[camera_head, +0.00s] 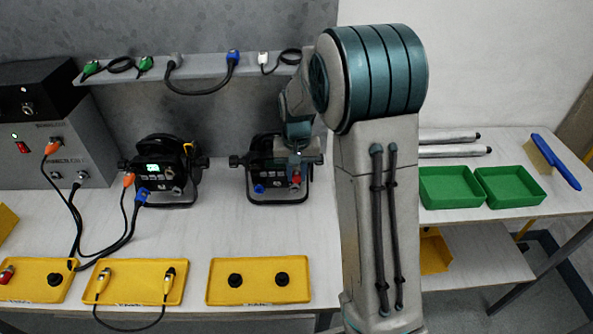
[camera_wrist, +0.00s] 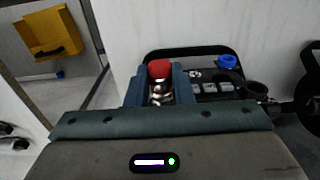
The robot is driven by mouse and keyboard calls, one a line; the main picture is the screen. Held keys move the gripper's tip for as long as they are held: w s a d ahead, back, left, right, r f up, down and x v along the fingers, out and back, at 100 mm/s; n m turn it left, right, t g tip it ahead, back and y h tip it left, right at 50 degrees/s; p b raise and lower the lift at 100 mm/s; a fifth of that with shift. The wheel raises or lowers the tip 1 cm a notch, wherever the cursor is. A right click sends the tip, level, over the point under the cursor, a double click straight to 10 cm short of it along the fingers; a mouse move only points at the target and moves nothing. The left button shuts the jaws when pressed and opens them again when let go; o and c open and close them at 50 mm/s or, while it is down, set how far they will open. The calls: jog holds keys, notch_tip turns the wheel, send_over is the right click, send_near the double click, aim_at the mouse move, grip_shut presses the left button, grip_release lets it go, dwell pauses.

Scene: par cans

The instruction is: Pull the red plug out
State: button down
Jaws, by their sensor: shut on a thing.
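The red plug (camera_wrist: 159,69) shows a red end and a shiny metal body between my fingers in the wrist view. In the head view the red plug (camera_head: 296,179) shows at the lower right of the front panel of the right-hand par can (camera_head: 262,172). My gripper (camera_wrist: 158,88) is shut on the plug, and it also shows in the head view (camera_head: 297,170) in front of the can. I cannot tell whether the plug still sits in its socket. A blue connector (camera_head: 259,188) is on the same panel, at left.
A second par can (camera_head: 160,172) stands to the left with orange and blue cables attached. Yellow trays (camera_head: 215,293) line the table's front edge. A shelf (camera_head: 205,70) with cables hangs behind. Green trays (camera_head: 450,203) stand on the right.

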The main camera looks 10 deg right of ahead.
jog(key=shift+s+a+b, duration=0.15)
jog(key=shift+s+b, duration=0.05)
jog(key=shift+s, duration=0.5)
jog(key=shift+s+a+b, duration=0.1)
jog(key=shift+s+b, duration=0.1)
jog(key=shift+s, duration=0.5)
jog(key=shift+s, duration=0.3)
